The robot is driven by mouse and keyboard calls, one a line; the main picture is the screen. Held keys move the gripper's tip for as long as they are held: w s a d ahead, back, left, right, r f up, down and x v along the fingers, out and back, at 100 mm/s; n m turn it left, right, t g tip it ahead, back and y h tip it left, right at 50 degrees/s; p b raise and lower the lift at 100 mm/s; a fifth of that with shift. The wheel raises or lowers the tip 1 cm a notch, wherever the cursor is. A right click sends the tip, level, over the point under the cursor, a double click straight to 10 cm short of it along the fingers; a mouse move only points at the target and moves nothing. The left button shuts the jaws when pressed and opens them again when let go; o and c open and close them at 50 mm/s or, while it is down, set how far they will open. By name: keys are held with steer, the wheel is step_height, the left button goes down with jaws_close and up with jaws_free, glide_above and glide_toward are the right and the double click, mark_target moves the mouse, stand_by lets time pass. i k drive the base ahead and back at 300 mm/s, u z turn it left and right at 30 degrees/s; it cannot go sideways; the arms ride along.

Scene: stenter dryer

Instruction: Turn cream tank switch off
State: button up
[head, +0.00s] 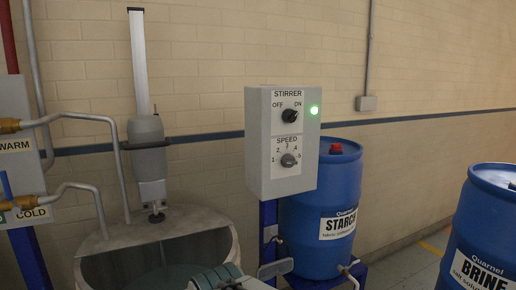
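The stirrer switch is a black knob (289,115) high on a light grey control box (256,150) in the middle of the head view. It sits under the labels OFF and ON, and its pointer seems to lean up and right towards ON. A green lamp (314,109) beside it is lit. The dull cream-grey tank (105,240) with a stirrer (148,140) above it stands at lower left.
A grey SPEED knob (289,160) sits below the switch. A blue STARCH drum (330,205) stands close behind the box at right, and a blue BRINE drum (490,225) at far right. WARM and COLD pipes (80,115) are at left. Space before the box front looks clear.

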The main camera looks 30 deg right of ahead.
mark_target(289, 115)
steer(key=z, duration=1.95)
steer(key=k, duration=0.65)
steer(key=u, duration=0.65)
steer(key=i, duration=0.95)
steer(key=z, duration=1.1)
steer(key=k, duration=0.2)
steer(key=u, duration=0.9)
